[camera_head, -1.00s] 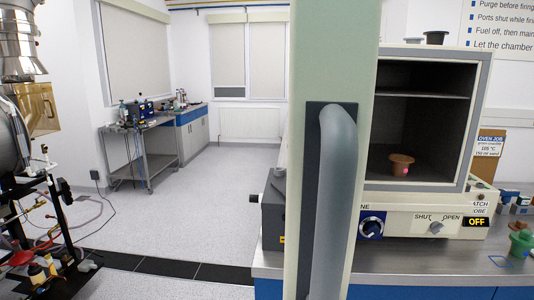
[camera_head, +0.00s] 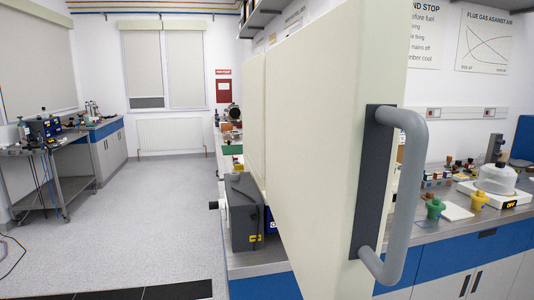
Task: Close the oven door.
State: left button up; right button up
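The oven door (camera_head: 325,130) is a large cream panel that fills the middle of the head view. I see its broad outer face, and it stands out towards me from the oven. A thick grey vertical handle (camera_head: 412,190) on a dark plate sits near its right, close edge. A narrow cream strip, likely the oven's side (camera_head: 254,125), shows beyond a seam at the left. The oven's chamber and front controls are hidden behind the door. Neither of my grippers is in view, and nothing touches the handle.
A dark grey box (camera_head: 242,215) stands on the bench left of the door. At right, the bench (camera_head: 425,225) holds green and yellow plugs and a white device (camera_head: 495,195) marked OFF. Open floor (camera_head: 165,215) lies at left. A cart (camera_head: 50,170) stands farther off.

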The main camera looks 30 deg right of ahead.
aim_at(335, 115)
jog(key=z, duration=1.15)
